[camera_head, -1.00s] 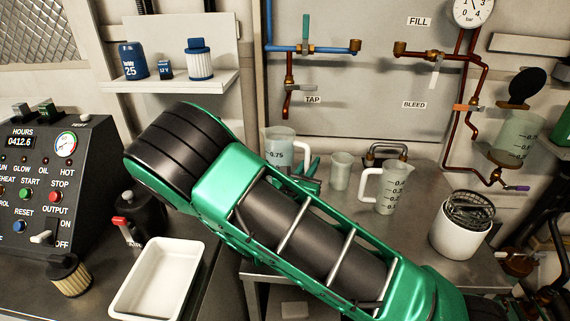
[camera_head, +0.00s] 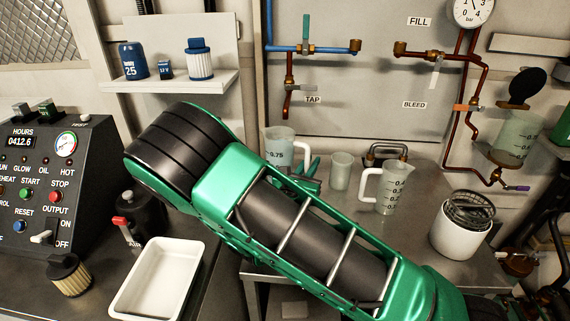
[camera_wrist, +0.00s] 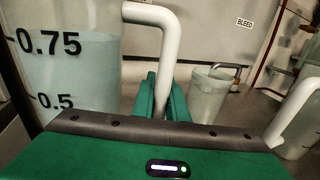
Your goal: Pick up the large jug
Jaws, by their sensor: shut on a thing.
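The large jug (camera_head: 279,146) is a clear measuring jug with a white handle and a 0.75 mark, at the back left of the metal bench. It stands upright and holds pale liquid. My arm hides its lower part in the head view. In the wrist view the large jug (camera_wrist: 75,75) fills the left side, with 0.75 and 0.5 marks. My gripper (camera_wrist: 160,98) has its green fingers shut on the upright part of the white handle. In the head view my gripper (camera_head: 311,172) shows only partly behind my arm. Whether the jug's base touches the bench is hidden.
A small clear beaker (camera_head: 341,171) and a smaller jug with a white handle (camera_head: 390,189) stand to the right on the bench. A white pot (camera_head: 460,232) is farther right. Pipes and a tap (camera_head: 287,100) hang above the large jug. A white tray (camera_head: 158,279) lies at front left.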

